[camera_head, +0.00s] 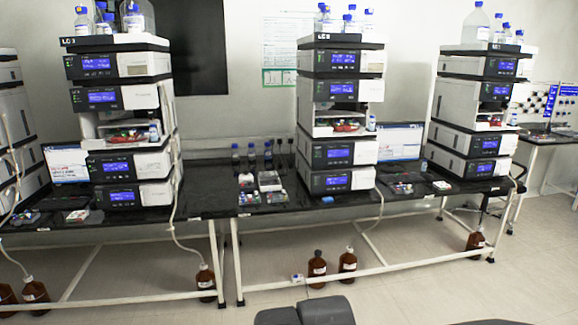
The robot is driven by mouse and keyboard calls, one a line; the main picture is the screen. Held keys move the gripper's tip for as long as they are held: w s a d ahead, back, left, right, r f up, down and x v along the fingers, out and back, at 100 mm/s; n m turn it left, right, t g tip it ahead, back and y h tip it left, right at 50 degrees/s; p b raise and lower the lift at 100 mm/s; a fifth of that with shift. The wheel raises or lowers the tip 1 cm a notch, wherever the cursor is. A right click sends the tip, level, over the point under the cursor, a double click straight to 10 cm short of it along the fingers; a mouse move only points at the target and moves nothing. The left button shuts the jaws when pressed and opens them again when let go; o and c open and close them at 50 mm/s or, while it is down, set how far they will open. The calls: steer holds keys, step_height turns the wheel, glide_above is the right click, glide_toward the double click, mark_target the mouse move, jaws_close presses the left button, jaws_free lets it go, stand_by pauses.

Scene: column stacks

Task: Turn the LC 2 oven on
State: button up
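The middle instrument stack (340,115) stands on the black bench. Its top-tray label (322,37) starts with "LC", but its number is too small to read surely. Several modules have lit blue displays: an upper one (341,58), one below it (342,88), and two lower ones (338,153) and (336,181). An open bay (340,122) with red items sits between them. I cannot tell which module is the oven or whether it is on. My gripper is not in view.
Similar stacks stand left (120,120) and right (475,110). Bottles, small boxes (268,181) and laptops (400,141) are on the bench (215,195). Brown bottles (317,268) stand on the floor below. Dark rounded shapes (326,312) show at the bottom edge. Open floor lies in front.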

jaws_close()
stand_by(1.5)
